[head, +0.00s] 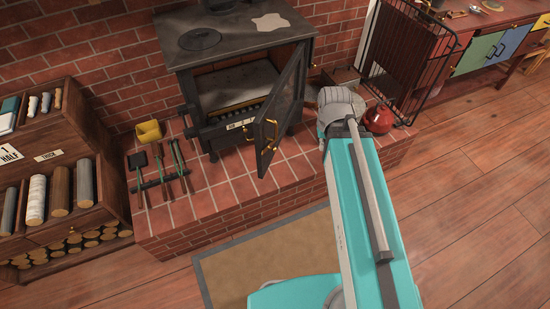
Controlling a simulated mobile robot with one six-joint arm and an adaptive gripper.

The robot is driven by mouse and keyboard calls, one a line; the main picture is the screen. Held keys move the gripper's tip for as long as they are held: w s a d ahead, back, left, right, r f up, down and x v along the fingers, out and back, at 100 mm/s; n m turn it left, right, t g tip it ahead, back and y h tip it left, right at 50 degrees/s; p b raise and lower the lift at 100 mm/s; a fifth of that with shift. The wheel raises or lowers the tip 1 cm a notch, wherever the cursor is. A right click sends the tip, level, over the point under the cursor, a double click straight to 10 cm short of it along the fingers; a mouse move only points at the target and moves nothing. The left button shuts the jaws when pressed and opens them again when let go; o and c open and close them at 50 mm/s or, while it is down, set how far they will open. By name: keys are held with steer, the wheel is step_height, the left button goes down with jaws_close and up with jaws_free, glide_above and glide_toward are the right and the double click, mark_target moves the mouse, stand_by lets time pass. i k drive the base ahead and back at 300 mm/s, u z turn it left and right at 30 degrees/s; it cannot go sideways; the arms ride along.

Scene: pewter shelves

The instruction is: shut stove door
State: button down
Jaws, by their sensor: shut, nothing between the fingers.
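The black stove (245,50) stands on a raised brick hearth against a brick wall. Its door (281,105) hangs wide open, swung out toward me from the hinge side at the right of the opening. Brass handle parts (270,130) show near the door's free edge. The firebox opening (235,88) is exposed, with a grate inside. My teal arm reaches up from the bottom, and its grey joint is just right of the door, with a gap between them in the picture. My gripper cannot be made out.
Fire tools (160,172) and a yellow container (148,131) are on the hearth (225,190) left of the stove. A red round pot (379,118) and a black wire guard (405,60) are at the right. A log shelf (85,135) stands left. The floor at right is clear.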

mark_target(266, 131)
steer(key=z, duration=1.45)
steer(key=k, duration=0.6)
steer(key=u, duration=1.6)
